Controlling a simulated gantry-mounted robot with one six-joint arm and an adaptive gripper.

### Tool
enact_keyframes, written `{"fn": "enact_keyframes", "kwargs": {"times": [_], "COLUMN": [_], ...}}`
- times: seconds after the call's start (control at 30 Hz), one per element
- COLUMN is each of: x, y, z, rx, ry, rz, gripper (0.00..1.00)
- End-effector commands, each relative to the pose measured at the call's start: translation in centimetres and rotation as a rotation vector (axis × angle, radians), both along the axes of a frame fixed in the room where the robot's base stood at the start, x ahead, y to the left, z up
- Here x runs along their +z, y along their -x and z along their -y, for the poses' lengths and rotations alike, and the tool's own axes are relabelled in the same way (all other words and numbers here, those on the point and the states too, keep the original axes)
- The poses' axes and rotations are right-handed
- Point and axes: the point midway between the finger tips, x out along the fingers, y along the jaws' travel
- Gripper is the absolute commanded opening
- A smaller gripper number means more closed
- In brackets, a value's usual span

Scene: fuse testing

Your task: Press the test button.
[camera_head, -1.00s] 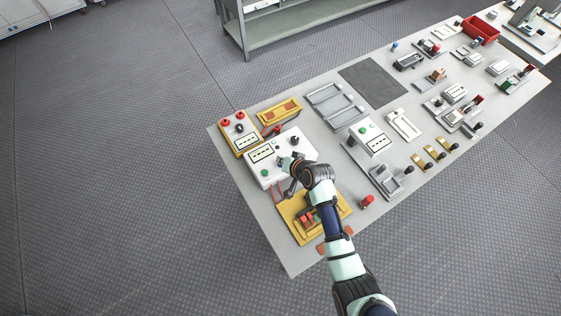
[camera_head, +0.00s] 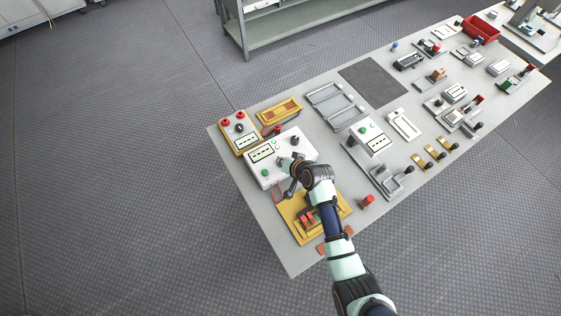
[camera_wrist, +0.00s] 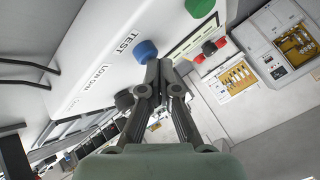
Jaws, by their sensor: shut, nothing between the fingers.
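The white tester box (camera_head: 300,150) stands near the left end of the table in the head view. In the wrist view its white face (camera_wrist: 100,45) carries a "TEST" label beside a blue button (camera_wrist: 146,48). My gripper (camera_wrist: 158,66) is shut and empty, with its fingertips just at the lower edge of the blue button. They overlap it in the picture; I cannot tell whether they touch it.
A green button (camera_wrist: 199,6) and a black knob (camera_wrist: 124,99) are close to the fingers. A yellow fixture with red parts (camera_head: 292,222) lies below my wrist. A yellow-and-white box with red knobs (camera_head: 239,130) stands at the left. A dark mat (camera_head: 372,85) lies clear further back.

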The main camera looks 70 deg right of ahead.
Motion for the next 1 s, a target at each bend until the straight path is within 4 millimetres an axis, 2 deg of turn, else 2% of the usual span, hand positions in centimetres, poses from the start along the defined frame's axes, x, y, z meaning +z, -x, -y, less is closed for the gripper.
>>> {"fn": "enact_keyframes", "kwargs": {"times": [0.2, 0.57, 1.0], "x": [1.4, 1.5, 5.8], "y": [0.0, 0.0, 0.0], "z": [0.0, 0.0, 0.0], "rx": [0.001, 0.0, 0.0], "ry": [-0.001, 0.0, 0.0], "rz": [0.0, 0.0, 0.0], "gripper": [0.0, 0.0, 0.0]}}
